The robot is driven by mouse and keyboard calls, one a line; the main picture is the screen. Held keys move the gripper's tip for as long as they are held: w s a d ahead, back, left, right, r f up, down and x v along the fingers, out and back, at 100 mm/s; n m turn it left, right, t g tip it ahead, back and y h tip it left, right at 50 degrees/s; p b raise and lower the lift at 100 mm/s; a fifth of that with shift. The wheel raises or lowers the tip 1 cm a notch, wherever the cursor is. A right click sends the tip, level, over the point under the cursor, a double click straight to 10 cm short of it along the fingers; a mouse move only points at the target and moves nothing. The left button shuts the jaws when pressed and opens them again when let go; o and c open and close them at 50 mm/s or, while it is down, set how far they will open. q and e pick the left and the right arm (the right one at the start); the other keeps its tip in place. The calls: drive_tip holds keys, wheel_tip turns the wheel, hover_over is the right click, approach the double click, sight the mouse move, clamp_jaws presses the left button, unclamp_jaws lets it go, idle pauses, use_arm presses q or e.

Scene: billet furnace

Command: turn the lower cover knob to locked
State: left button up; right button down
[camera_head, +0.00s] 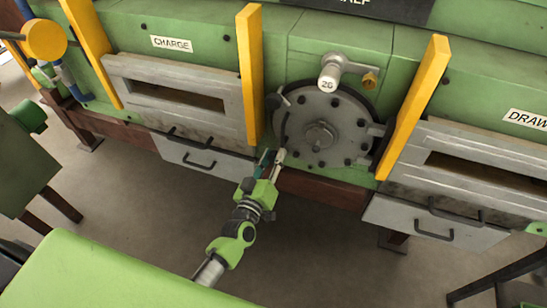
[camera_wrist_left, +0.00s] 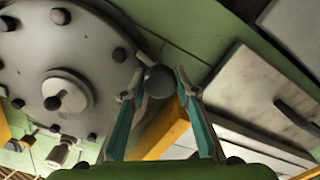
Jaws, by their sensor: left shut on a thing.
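The round grey cover (camera_head: 322,124) with bolts around its rim is set in the green furnace front, and it fills the upper left of the left wrist view (camera_wrist_left: 40,50). My left gripper (camera_head: 272,158) is at the cover's lower left edge. In the left wrist view, its two teal fingers (camera_wrist_left: 160,88) are closed around a dark round knob (camera_wrist_left: 160,80) beside the cover's rim. The fingers hide most of this knob in the head view. Whether it reads locked cannot be told. My right gripper is out of view.
Yellow posts (camera_head: 250,75) and (camera_head: 413,105) stand on both sides of the cover. Drawers with dark handles (camera_head: 200,158) and (camera_head: 430,220) hang below. The floor (camera_head: 130,190) in front is clear.

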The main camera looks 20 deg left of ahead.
use_arm(q)
drive_tip(key=n+b, duration=0.1)
drive_tip(key=n, duration=0.5)
drive_tip(key=shift+a+f+b, duration=0.1)
drive_tip(key=shift+f+b, duration=0.1)
drive_tip(key=shift+b, duration=0.15)
drive_tip(key=n+b, duration=0.1)
drive_tip(key=n, duration=0.4)
drive_tip(key=shift+n, duration=0.4)
drive_tip(key=o, duration=1.1)
drive_tip(key=shift+c, duration=0.2)
drive_tip(key=shift+s, duration=0.15)
drive_tip(key=s, duration=1.1)
drive_tip(key=shift+s+a, duration=0.25)
drive_tip(key=shift+s, duration=0.1)
